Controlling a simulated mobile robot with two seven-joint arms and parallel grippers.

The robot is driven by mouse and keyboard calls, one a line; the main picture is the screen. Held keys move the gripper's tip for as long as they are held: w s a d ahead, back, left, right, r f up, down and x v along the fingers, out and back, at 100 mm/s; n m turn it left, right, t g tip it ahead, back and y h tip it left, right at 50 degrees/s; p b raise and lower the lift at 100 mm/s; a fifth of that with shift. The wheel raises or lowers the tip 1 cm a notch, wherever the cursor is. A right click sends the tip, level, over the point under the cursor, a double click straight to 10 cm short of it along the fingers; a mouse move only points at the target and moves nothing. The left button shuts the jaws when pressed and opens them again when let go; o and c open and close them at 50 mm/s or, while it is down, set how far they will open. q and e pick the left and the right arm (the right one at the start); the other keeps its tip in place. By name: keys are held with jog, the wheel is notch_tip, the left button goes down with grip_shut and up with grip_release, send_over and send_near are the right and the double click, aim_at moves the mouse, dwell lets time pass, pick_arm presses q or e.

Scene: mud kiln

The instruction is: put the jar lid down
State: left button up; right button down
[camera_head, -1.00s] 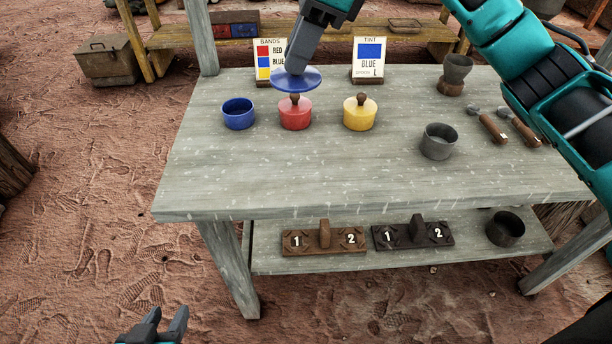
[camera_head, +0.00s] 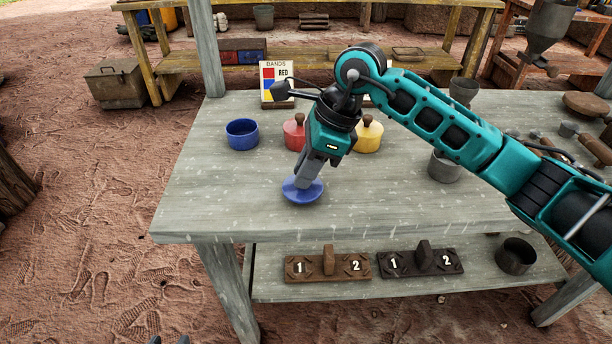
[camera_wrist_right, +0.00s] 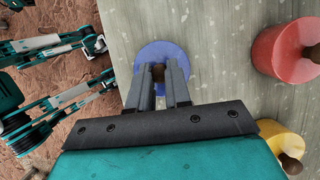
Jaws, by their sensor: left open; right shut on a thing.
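The blue jar lid (camera_head: 302,191) is a flat disc with a brown knob, low over the front-middle of the grey table (camera_head: 210,205). I cannot tell whether it touches the wood. My right gripper (camera_head: 308,178) points down and is shut on the lid's knob; the lid also shows in the right wrist view (camera_wrist_right: 148,56). The open blue jar (camera_head: 242,135) stands behind and to the left of the lid. My left gripper (camera_head: 169,340) is open, with only its tips showing at the bottom edge, off the table.
The lidded red jar (camera_head: 294,134) and yellow jar (camera_head: 369,137) stand behind the lid, partly hidden by my right arm. A grey cup (camera_head: 444,168) is to the right. The bands card (camera_head: 277,83) stands at the back. The table's front left is clear.

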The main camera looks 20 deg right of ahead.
jog(key=shift+f, duration=0.85)
jog(key=shift+f, duration=0.1)
jog(key=c, duration=1.1)
grip_release()
jog(key=shift+o, duration=0.2)
jog(key=shift+r, duration=0.25)
jog(key=p+v, duration=0.1)
jog(key=v, duration=1)
jog(key=shift+d+r+p, duration=0.25)
jog(key=shift+r+p, duration=0.05)
jog(key=shift+r, duration=0.05)
jog(key=shift+s, duration=0.15)
